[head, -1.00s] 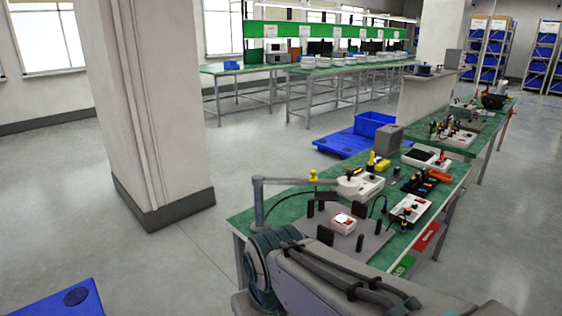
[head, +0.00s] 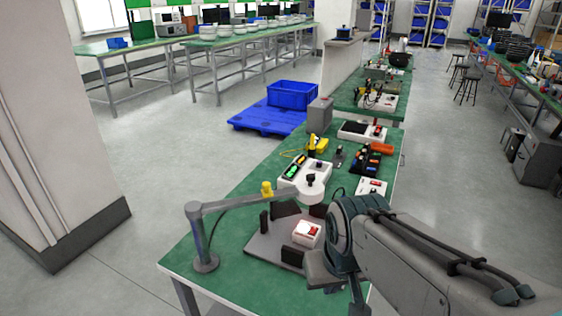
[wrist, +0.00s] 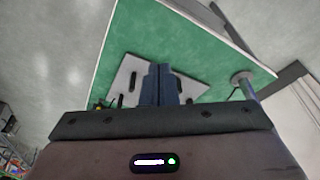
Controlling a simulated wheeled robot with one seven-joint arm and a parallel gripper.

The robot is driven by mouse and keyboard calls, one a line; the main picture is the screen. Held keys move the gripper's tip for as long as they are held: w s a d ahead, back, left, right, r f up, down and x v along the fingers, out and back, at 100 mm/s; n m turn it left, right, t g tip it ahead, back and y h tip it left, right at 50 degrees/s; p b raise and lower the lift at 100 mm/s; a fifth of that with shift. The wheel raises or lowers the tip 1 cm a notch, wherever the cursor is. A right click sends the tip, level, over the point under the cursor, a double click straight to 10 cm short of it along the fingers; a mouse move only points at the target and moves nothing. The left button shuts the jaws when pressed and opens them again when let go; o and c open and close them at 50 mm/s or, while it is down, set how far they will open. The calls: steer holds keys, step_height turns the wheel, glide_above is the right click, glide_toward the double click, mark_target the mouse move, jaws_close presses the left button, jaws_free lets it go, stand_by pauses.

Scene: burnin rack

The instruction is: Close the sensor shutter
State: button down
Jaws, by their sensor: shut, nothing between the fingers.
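I cannot tell for certain which part is the sensor shutter. A small white box with a red top (head: 307,233) stands on a grey plate (head: 262,246) on the green table, with dark blocks around it. The fingers hide part of the plate. The post also shows there (wrist: 245,82).
White control boxes (head: 304,173) and an orange-and-black device (head: 372,158) stand farther back on the table. A blue bin (head: 293,95) sits on a blue pallet (head: 262,118) beyond. A pillar (head: 55,150) stands left.

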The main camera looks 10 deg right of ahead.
steer(key=w+a+r+n+t+h, duration=0.1)
steer(key=w+a+r, duration=0.3)
steer(key=w+a, duration=0.3)
steer(key=w+a+r+n+t+h+b, duration=0.1)
steer(key=w+a+r+h, duration=0.15)
steer(key=w+a, duration=0.45)
steer(key=w+a+r+t, duration=0.1)
steer(key=w+a+r, duration=0.3)
steer(key=w, duration=0.7)
glide_toward(262, 191)
steer(key=a+f, duration=0.2)
steer(key=a, duration=0.1)
steer(key=w+d, duration=0.1)
steer(key=d, duration=0.1)
steer(key=w+d+f+p, duration=0.1)
steer(key=d, duration=0.1)
steer(key=shift+w+f+p, duration=0.15)
steer(key=shift+f+p, duration=0.05)
steer(key=shift+p, duration=0.1)
